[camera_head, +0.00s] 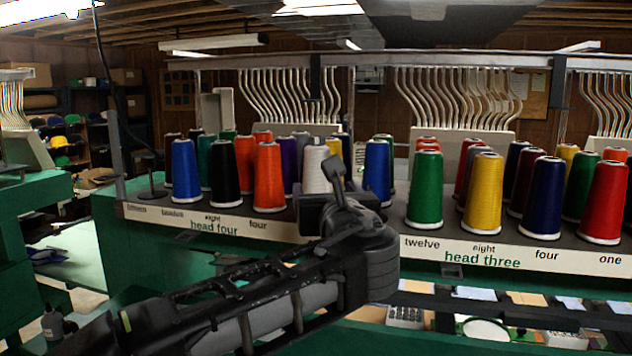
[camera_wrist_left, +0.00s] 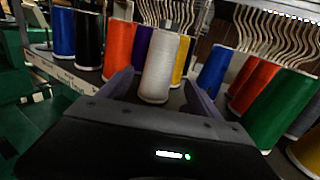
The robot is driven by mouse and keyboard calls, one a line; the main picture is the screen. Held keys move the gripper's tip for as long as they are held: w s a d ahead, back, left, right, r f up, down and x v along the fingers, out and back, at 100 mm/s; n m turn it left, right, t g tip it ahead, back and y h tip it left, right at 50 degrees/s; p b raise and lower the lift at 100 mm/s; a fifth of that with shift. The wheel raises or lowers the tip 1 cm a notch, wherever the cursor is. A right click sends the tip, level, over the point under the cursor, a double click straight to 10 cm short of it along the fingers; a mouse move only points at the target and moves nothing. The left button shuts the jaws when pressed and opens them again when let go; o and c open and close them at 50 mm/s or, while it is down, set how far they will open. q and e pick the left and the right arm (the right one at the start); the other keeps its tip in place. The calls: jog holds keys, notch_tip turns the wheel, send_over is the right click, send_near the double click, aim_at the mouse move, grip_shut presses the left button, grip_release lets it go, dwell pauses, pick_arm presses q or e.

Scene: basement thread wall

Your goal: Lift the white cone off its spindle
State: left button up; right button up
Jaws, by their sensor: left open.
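The white cone (camera_head: 316,168) stands upright on the head four shelf, partly hidden in the head view behind my left gripper (camera_head: 328,182). In the left wrist view the white cone (camera_wrist_left: 161,67) stands between the two spread fingers of my left gripper (camera_wrist_left: 158,84). A finger shows on each side of it, and the gripper is open. I cannot tell whether either finger touches the cone. The spindle is hidden inside the cone. My right gripper is not in view.
An orange cone (camera_head: 268,178) stands left of the white cone and a blue cone (camera_head: 377,172) right of it. A yellow cone (camera_wrist_left: 180,60) is close behind. Curved thread tubes (camera_head: 290,95) hang above the shelf (camera_head: 285,228). Several more cones fill the head three shelf (camera_head: 520,258).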

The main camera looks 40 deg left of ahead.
aim_at(319, 185)
pick_arm(q)
jog(key=shift+p+x, duration=0.35)
jog(key=shift+x, duration=0.85)
jog(key=shift+w+a+f, duration=0.15)
jog(key=shift+w+a, duration=0.05)
jog(key=shift+w+a+p, duration=0.3)
jog(key=shift+a+p, duration=0.05)
jog(key=shift+p, duration=0.05)
jog(key=p+x, duration=0.1)
jog(key=x, duration=0.2)
jog(key=shift+w+a, duration=0.15)
jog(key=shift+a, duration=0.1)
jog(key=shift+w+a+f, duration=0.1)
jog(key=shift+w+a, duration=0.1)
jog(key=shift+w, duration=0.05)
